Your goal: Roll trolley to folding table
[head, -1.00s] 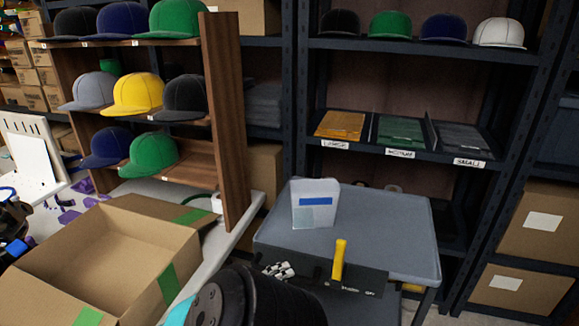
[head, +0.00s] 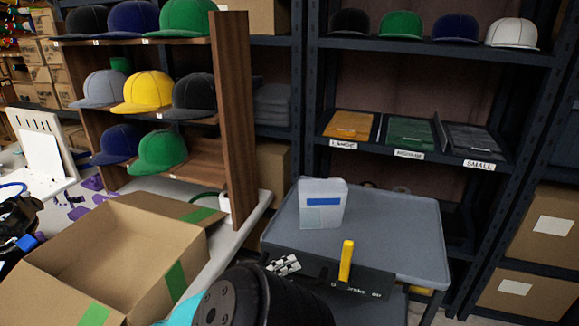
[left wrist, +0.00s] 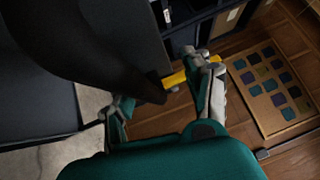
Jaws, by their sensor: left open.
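The grey trolley (head: 410,225) stands right of centre in the head view. A white box with a blue label (head: 323,204) stands on its top. A dark panel with lettering and a checkered patch is at its near side, with a yellow handle (head: 346,261) rising there. My left gripper (left wrist: 163,85) is open in the left wrist view. The yellow handle (left wrist: 175,79) passes close by its right finger; I cannot tell whether they touch. In the head view my dark left wrist covers the near side and hides the fingers. My right gripper is not in view.
A pale table (head: 240,228) stands left of the trolley, close to it, bearing an open carton (head: 115,245) and a wooden cap rack (head: 233,120). Dark shelving (head: 420,50) stands behind. Cartons (head: 545,235) fill the right shelves. Wooden floor (left wrist: 165,120) shows in the left wrist view.

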